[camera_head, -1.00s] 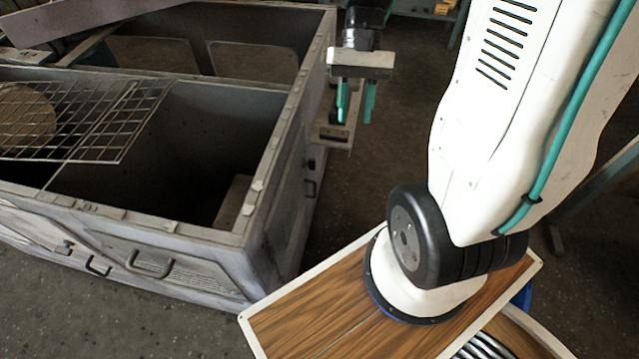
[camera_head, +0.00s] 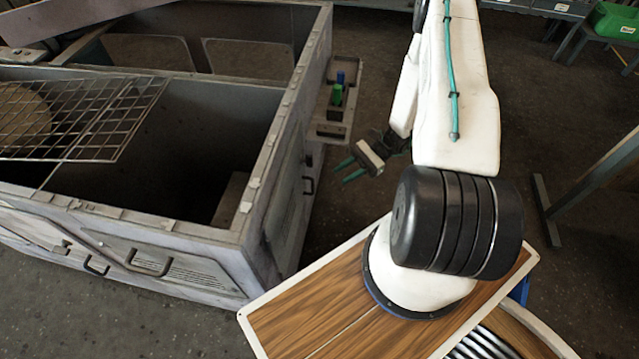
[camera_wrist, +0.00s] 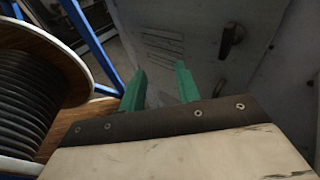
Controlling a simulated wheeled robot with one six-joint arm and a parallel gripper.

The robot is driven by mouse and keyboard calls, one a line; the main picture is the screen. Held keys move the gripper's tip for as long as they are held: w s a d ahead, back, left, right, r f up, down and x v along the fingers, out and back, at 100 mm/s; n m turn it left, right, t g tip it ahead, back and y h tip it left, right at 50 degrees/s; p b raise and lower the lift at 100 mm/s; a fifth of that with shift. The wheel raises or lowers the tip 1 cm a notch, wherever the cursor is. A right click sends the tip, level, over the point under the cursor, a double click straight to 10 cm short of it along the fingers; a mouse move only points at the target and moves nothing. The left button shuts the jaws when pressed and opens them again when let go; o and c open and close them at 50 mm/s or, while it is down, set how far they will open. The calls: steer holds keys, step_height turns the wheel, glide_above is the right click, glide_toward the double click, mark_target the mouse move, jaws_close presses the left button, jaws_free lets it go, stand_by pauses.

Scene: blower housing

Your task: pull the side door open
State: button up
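The blower housing (camera_head: 265,190) is a grey open-topped metal box at the left of the head view. A grey panel with louvres (camera_wrist: 165,45) and a dark handle (camera_wrist: 232,38) lies beyond the fingertips. The door looks shut.
A ledge (camera_head: 328,130) with green and blue pieces juts from the housing beyond my gripper. A wire grid (camera_head: 80,115) lies across the housing top. A cable spool (camera_wrist: 30,90) and blue frame (camera_wrist: 90,40) stand left in the wrist view. Floor right of the housing is open.

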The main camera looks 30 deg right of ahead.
step_height(320, 180, down, 13)
steer(key=m+t, duration=0.6)
steer(key=t, duration=0.1)
steer(key=w+d+m+t+h, duration=0.1)
steer(key=w+d+t, duration=0.15)
steer(key=w, duration=0.25)
steer(key=x, duration=0.7)
steer(key=shift+a+f, duration=0.2)
steer(key=shift+f, duration=0.05)
jaws_close()
